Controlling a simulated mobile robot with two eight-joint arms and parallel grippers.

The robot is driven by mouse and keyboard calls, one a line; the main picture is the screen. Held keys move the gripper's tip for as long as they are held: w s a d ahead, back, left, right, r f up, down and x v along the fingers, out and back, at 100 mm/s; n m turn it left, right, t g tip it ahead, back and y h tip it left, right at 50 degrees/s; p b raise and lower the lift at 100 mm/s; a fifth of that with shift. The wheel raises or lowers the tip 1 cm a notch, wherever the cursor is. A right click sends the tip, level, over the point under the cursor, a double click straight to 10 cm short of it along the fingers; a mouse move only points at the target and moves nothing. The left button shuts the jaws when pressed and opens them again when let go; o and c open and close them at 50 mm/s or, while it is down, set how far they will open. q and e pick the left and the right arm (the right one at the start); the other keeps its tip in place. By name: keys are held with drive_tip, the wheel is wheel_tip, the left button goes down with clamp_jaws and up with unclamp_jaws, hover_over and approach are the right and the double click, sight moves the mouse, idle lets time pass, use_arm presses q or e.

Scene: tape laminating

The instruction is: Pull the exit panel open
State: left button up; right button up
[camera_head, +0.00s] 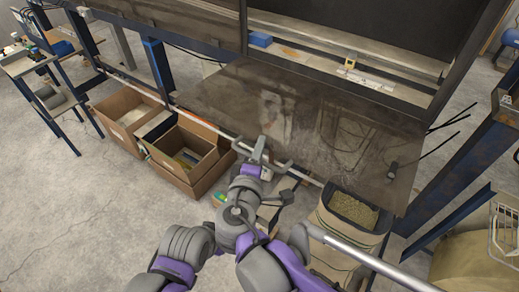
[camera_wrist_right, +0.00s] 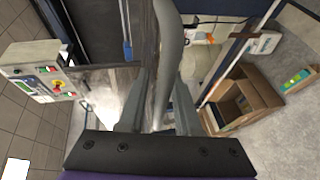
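The exit panel (camera_head: 290,110) is a dark, see-through sheet on the machine's front in the head view. It slopes outward from under the frame, with its near edge low. A grey bar handle with curved ends (camera_head: 283,166) is at its near edge. My right gripper (camera_head: 262,152) is at this handle. In the right wrist view the curved grey handle (camera_wrist_right: 169,60) runs between the two fingers of my right gripper (camera_wrist_right: 162,88). The fingers stand apart, with narrow gaps beside the bar; contact is unclear. My left gripper is not in view.
Open cardboard boxes (camera_head: 190,165) stand on the floor left of the panel. A bin of granular material (camera_head: 352,209) stands below its right part. Blue steel legs (camera_head: 158,68) flank the machine. A control box with buttons (camera_wrist_right: 38,72) shows in the wrist view. Floor (camera_head: 60,220) at left is clear.

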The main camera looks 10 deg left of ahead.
drive_tip(key=shift+c, duration=1.1)
drive_tip(key=shift+s+f, duration=0.1)
clamp_jaws()
drive_tip(key=shift+f, duration=0.1)
